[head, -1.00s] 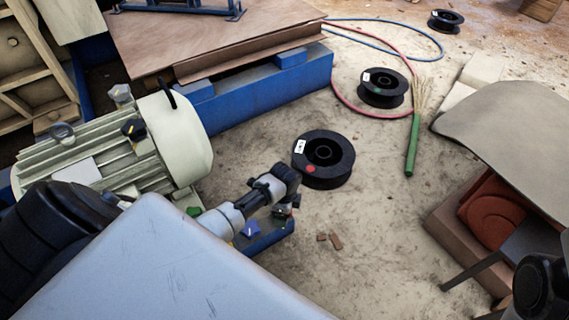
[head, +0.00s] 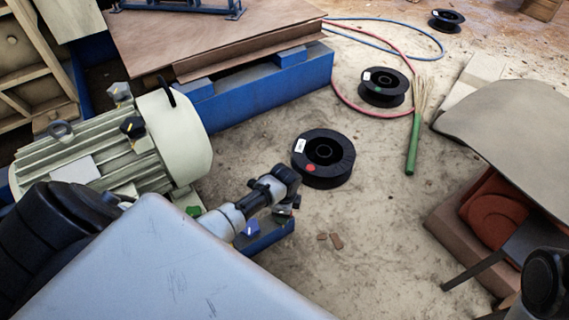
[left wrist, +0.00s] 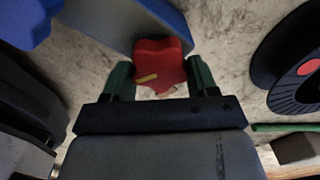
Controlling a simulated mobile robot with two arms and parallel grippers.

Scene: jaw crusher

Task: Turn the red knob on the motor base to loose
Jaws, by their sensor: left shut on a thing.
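The red knob (left wrist: 160,64) with a yellow mark sits at the blue motor base (left wrist: 115,20) in the left wrist view. My left gripper (left wrist: 160,78) has its two green-and-black fingers on either side of the knob, shut on it. The yellow mark lies nearly sideways, on the lower left of the knob. In the head view my left wrist hangs over the end of the blue base (head: 270,236), and the red knob is hidden. A blue knob (head: 252,228) and a green knob (head: 194,211) show beside my arm. My right gripper is not in view.
The pale green motor (head: 175,140) stands at the left. A black spool with a red dot (head: 340,168) lies just beyond my left wrist. Another spool (head: 384,88), a green-handled brush (head: 412,145) and hoses lie farther back. Sandy ground is free right of the base.

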